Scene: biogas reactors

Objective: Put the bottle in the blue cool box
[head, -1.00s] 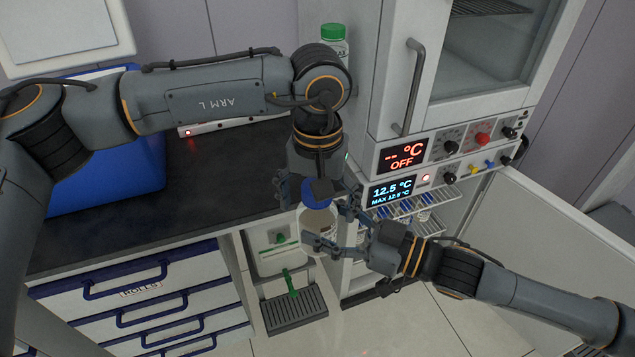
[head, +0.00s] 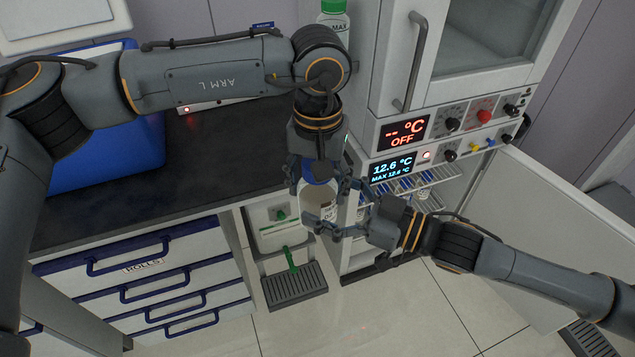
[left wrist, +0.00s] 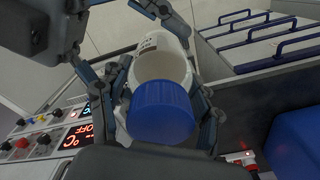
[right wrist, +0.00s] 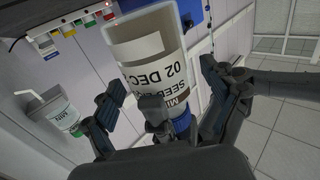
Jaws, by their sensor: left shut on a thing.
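The bottle (head: 317,207) is pale with a blue cap and a white label. My left gripper (head: 318,176) is shut on it around the cap, pointing down in front of the bench edge. In the left wrist view the blue cap (left wrist: 160,112) sits between the fingers. My right gripper (head: 330,210) is beside the bottle with its fingers spread. In the right wrist view the bottle's label (right wrist: 165,75) reads "02 DEC", and gaps show beside the fingers. The blue cool box (head: 95,160) stands on the bench at left, partly hidden by my left arm.
The dark bench top (head: 215,155) is clear between the cool box and the cabinet. An open fridge (head: 400,200) with blue-capped bottles is at right, its door (head: 545,220) swung out. A green-capped bottle (head: 334,15) stands behind my left arm. Drawers (head: 150,265) are below the bench.

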